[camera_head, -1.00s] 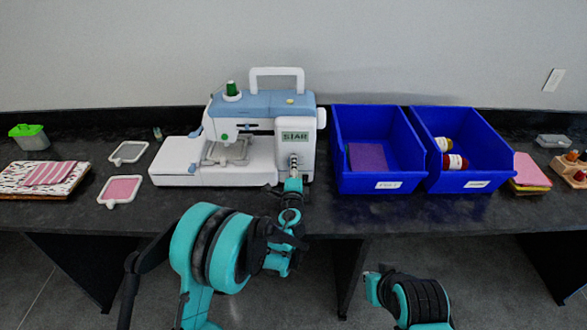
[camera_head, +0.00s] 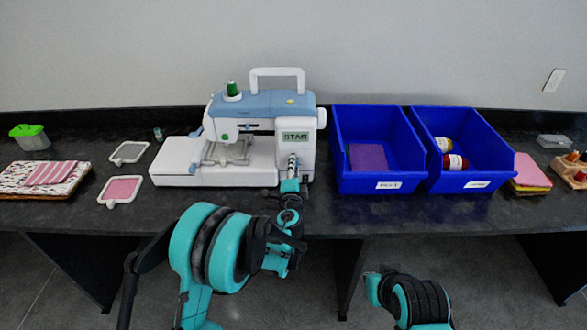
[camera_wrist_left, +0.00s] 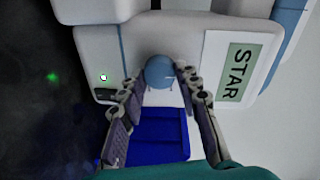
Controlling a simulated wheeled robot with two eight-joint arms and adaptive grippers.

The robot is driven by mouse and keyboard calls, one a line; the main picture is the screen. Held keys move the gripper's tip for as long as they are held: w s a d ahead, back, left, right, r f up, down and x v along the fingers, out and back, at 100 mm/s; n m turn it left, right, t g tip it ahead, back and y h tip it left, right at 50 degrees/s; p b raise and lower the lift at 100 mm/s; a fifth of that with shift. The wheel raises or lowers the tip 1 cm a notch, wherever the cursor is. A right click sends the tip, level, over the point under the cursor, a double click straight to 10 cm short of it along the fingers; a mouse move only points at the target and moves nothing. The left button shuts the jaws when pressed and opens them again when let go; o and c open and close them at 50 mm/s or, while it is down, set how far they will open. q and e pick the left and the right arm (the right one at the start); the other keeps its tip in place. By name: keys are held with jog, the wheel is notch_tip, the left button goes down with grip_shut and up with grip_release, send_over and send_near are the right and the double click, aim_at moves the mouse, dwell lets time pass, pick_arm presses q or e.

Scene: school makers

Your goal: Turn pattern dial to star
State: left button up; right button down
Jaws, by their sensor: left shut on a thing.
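The white and blue sewing machine (camera_head: 262,110) stands on the black table left of centre. Its small green display (camera_head: 295,136) reads STAR, and the same display (camera_wrist_left: 238,72) shows sideways in the left wrist view. The pattern dial (camera_wrist_left: 160,72) is a round blue-grey knob on the machine's front, below the display. My left gripper (camera_wrist_left: 159,78) is shut on the dial, one finger on each side. In the head view my left gripper (camera_head: 292,167) hides the dial.
Two blue bins (camera_head: 380,183) stand right of the machine, one with purple cloth, the other with thread spools (camera_head: 455,162). Embroidery frames (camera_head: 120,190) and folded fabric (camera_head: 45,178) lie to the left. Coloured cloths (camera_head: 530,175) lie at right.

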pick_arm(q)
jog(key=o, duration=1.2)
jog(key=shift+s, duration=0.1)
jog(key=s, duration=1.1)
jog(key=shift+s+a+r, duration=0.25)
jog(key=shift+s+r, duration=0.1)
jog(key=shift+s, duration=0.05)
